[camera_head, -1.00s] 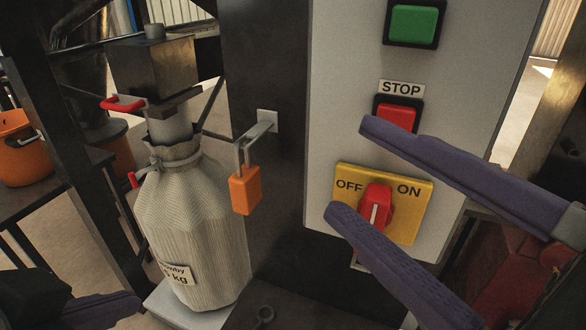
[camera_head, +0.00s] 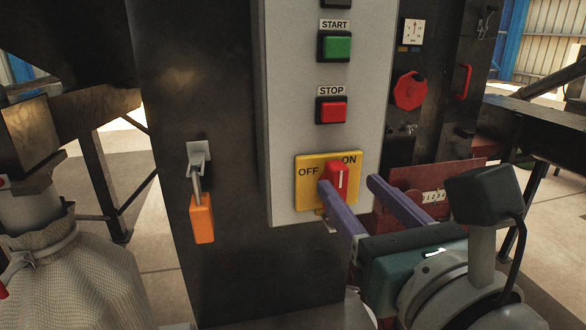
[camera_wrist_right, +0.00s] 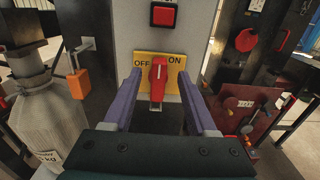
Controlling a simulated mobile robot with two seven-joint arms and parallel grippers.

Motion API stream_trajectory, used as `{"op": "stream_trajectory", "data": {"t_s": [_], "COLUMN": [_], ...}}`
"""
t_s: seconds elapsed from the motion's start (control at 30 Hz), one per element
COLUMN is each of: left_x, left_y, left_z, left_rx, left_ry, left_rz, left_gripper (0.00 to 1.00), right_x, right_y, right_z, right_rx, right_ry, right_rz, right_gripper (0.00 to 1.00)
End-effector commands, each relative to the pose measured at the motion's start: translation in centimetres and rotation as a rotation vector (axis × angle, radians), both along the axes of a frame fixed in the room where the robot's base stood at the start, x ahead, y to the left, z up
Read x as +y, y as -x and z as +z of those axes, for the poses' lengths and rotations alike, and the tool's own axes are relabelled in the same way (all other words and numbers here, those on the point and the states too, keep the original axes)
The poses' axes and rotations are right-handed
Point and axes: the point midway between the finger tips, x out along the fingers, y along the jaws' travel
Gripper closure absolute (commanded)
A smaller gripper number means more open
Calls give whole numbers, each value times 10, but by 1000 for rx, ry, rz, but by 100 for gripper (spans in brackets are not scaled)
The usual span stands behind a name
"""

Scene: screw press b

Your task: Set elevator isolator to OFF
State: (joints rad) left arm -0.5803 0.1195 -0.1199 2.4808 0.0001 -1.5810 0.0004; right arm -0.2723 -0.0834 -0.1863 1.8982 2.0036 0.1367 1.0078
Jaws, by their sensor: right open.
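The isolator is a yellow plate (camera_head: 303,194) marked OFF on the left and ON on the right, low on the grey control panel. Its red knob (camera_head: 338,177) has a white line and stands roughly upright between the two words. The knob also shows upright in the right wrist view (camera_wrist_right: 159,74). My right gripper (camera_head: 349,185) is open and empty. Its purple fingers are on either side of the knob in the wrist view (camera_wrist_right: 160,77). I cannot tell whether either finger touches it. My left gripper is not in view.
Above are the red STOP button (camera_head: 332,111) and green START button (camera_head: 337,46). An orange padlock (camera_head: 202,219) hangs from a bracket to the left. A filled sack (camera_head: 75,270) stands at lower left. A red octagonal knob (camera_head: 410,91) is on the dark post at right.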

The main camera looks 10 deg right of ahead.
Motion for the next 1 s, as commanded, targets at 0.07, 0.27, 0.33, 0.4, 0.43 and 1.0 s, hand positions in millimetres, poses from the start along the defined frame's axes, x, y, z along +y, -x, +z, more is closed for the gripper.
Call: {"op": "stream_trajectory", "data": {"t_s": [0.07, 0.27, 0.33, 0.4, 0.43, 1.0], "left_x": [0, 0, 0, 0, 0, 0], "left_y": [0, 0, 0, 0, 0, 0], "left_z": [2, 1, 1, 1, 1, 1], "left_rx": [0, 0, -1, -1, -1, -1], "left_ry": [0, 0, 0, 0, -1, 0], "left_rz": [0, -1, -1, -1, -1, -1], "left_gripper": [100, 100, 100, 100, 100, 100], "right_x": [0, 1, 1, 1, 1, 1], "right_y": [-14, -34, -37, -39, -39, -38], "right_z": [1, 0, 0, 0, 0, 0], "right_rx": [-2, -1, -1, -1, 0, -1], "right_ry": [3, 3, 2, 2, 2, 3], "right_rz": [0, 1, 1, 1, 1, 1], "right_gripper": [43, 43, 43, 43, 43, 85]}}
